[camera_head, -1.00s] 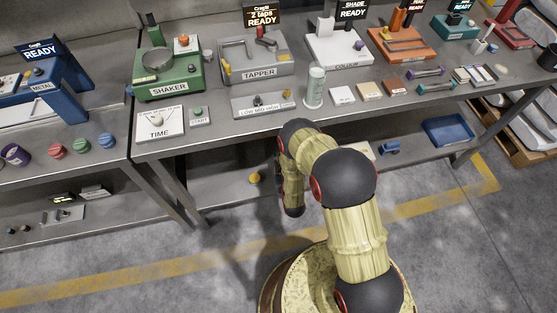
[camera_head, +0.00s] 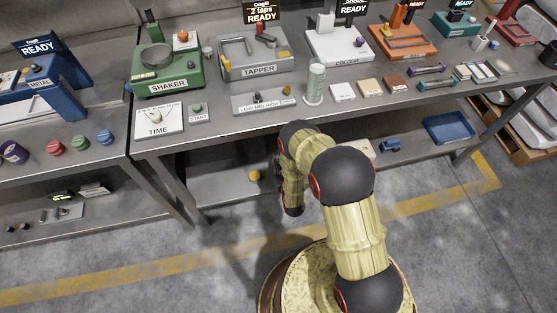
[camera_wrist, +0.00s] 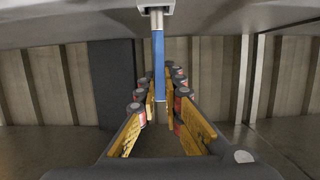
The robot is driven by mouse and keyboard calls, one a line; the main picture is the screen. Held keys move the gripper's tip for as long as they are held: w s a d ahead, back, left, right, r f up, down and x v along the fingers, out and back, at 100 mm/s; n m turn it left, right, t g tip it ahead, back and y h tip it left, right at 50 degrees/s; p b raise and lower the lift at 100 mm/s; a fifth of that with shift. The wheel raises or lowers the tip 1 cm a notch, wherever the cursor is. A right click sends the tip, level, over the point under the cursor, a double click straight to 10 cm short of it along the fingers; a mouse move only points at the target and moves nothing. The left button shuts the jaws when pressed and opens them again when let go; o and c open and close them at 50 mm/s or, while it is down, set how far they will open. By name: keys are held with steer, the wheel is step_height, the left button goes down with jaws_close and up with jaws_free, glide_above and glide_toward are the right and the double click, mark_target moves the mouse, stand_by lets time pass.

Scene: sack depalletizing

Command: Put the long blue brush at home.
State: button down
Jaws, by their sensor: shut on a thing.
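The long blue brush (camera_wrist: 158,60) shows in the wrist view as an upright blue bar with a pale edge. Its lower part is between the yellow fingers of my gripper (camera_wrist: 160,88), which is shut on it. A pale grey piece (camera_wrist: 155,8) is at its upper end, close to the underside of a grey surface; I cannot tell whether it is part of the brush or a holder. In the head view my gripper and the brush are hidden behind my arm and the bench. I cannot make out a marked home place.
The grey bench top (camera_head: 222,125) carries the green shaker (camera_head: 168,75), the tapper (camera_head: 255,60) and a pale green cylinder (camera_head: 316,85). A lower shelf (camera_head: 225,180) holds a yellow knob (camera_head: 255,175) and a blue tray (camera_head: 449,128). Wooden slats (camera_wrist: 75,80) stand behind in the wrist view.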

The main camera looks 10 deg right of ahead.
steer(key=shift+f, duration=0.55)
steer(key=c, duration=1.9)
jaws_free()
steer(key=shift+o, duration=0.3)
steer(key=shift+s, duration=0.1)
steer(key=v, duration=1.1)
steer(key=shift+s, duration=0.4)
